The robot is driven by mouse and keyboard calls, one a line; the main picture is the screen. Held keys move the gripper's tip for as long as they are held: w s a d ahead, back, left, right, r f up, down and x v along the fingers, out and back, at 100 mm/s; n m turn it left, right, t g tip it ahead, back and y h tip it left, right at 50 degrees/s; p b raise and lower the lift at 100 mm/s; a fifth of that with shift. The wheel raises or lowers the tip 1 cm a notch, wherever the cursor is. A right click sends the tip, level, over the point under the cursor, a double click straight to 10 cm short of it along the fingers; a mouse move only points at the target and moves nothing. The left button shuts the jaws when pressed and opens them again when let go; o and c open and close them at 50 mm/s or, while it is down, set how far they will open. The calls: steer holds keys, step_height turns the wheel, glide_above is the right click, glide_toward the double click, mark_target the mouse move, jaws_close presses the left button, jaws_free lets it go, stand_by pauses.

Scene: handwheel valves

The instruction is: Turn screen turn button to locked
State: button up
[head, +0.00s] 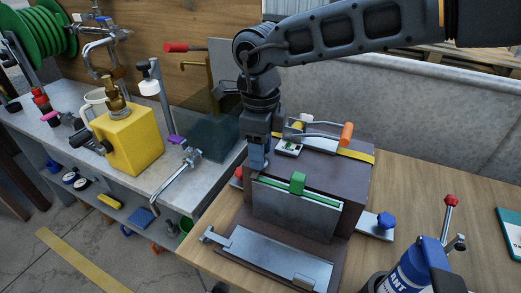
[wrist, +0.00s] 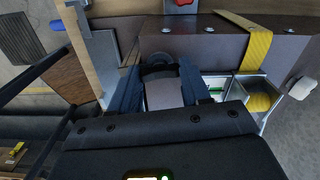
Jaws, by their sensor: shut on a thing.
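A brown box (head: 328,171) stands on the wooden bench with a grey panel (head: 295,213) on its front. The panel has a green strip along its top and an upright green tab (head: 297,183) in the middle. My gripper (head: 258,160) points down at the box's left top edge, left of the green tab and apart from it. In the wrist view, my gripper (wrist: 165,88) is shut on a grey piece (wrist: 163,97) with a dark rounded end between the blue fingers. The fingers hide much of this piece, and I cannot tell whether it is the turn button.
An orange-ended lever (head: 346,134) and a yellow strip (head: 357,154) are on the box top. A metal plate (head: 275,260) lies in front. A blue bottle (head: 410,272) and a red-knobbed lever (head: 450,202) stand at right. A yellow valve block (head: 128,138) is on the left bench.

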steer(key=shift+m, duration=0.8)
steer(key=o, duration=1.1)
steer(key=shift+c, duration=0.2)
steer(key=shift+r, duration=0.1)
step_height(320, 180, up, 8)
steer(key=shift+f+b, duration=0.2)
steer(key=shift+b, duration=0.35)
